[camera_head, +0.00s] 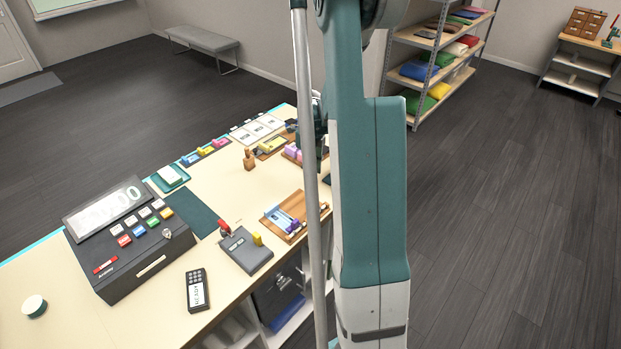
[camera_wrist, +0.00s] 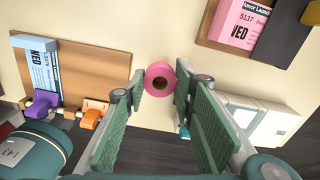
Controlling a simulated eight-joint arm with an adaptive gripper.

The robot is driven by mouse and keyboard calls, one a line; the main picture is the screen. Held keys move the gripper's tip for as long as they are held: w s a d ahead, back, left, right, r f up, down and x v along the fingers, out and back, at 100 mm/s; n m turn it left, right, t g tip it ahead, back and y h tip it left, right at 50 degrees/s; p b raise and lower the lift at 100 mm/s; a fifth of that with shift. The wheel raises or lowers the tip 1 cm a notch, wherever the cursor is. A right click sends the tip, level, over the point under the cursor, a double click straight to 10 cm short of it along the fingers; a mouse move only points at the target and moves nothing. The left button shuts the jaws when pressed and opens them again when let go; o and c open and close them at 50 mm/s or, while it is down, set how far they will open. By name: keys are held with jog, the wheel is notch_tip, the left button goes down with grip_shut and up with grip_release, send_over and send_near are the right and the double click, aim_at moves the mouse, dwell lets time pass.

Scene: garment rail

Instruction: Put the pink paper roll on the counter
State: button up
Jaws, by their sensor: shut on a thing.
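The pink paper roll (camera_wrist: 160,78) is between the two green-padded fingers of my gripper (camera_wrist: 159,88) in the wrist view, end-on with its dark core showing. The fingers are shut on its sides. Behind it is the cream counter (camera_wrist: 185,30), close to an edge with dark floor beyond. I cannot tell whether the roll touches the counter or hangs above it. In the head view the counter (camera_head: 215,172) runs along the left and middle; my arm hides most of the gripper, and the roll is not seen there.
In the wrist view, a wooden board with a blue ticket stack (camera_wrist: 38,62) lies left, a tray with pink tickets (camera_wrist: 243,25) upper right, and a white box (camera_wrist: 262,120) right. The head view shows a cash register (camera_head: 130,240), a card reader (camera_head: 197,290) and a grey lever device (camera_head: 246,250).

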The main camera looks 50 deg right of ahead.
jog(key=shift+f, duration=0.15)
jog(key=shift+f, duration=1.95)
jog(key=shift+f, duration=0.15)
jog(key=o, duration=0.7)
jog(key=shift+o, duration=0.4)
jog(key=shift+r, duration=6.15)
jog(key=shift+a, duration=0.1)
